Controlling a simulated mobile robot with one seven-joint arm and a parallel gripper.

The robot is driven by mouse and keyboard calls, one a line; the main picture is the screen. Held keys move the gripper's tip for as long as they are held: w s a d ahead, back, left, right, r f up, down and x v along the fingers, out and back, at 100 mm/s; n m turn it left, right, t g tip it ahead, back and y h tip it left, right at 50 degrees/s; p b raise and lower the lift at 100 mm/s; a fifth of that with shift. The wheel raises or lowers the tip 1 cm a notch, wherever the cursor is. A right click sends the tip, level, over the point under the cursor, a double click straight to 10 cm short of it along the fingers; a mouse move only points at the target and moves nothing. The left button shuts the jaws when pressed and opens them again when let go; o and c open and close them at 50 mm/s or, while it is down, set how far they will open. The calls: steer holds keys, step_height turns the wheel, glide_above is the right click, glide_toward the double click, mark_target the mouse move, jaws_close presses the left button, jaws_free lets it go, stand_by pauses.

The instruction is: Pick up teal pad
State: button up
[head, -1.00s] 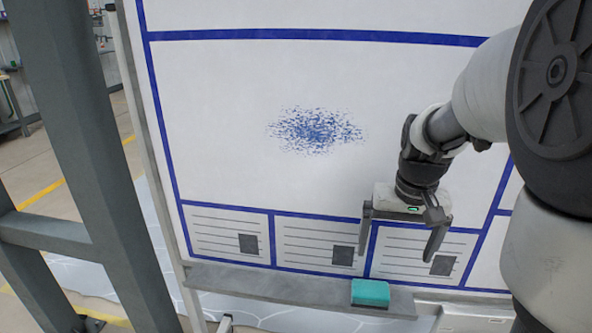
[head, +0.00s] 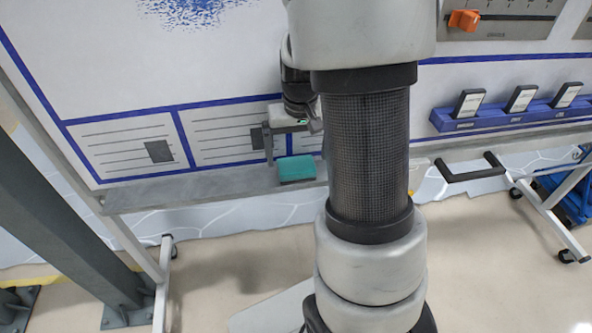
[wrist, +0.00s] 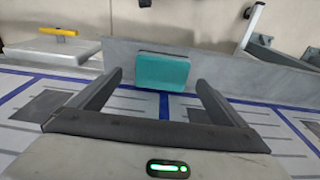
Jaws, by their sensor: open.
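The teal pad (head: 297,169) is a small block lying on the grey ledge (head: 190,190) along the bottom of the whiteboard. In the wrist view the teal pad (wrist: 162,70) shows beyond the fingertips, roughly centred between them. My gripper (wrist: 158,82) is open and empty, with its two fingers apart and pointing toward the pad. In the head view my gripper (head: 292,150) is just above the pad in the picture, and its right finger is hidden behind my arm.
The whiteboard (head: 100,60) stands behind the ledge. A grey post (head: 60,220) stands at the left. Open floor lies below the ledge.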

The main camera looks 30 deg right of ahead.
mark_target(296, 164)
steer(key=f, duration=0.1)
steer(key=f+b, duration=0.1)
steer(key=f, duration=0.2)
steer(key=shift+w+f, duration=0.35)
steer(key=c, duration=1.2)
steer(key=shift+o, duration=0.2)
steer(key=shift+r, duration=0.1)
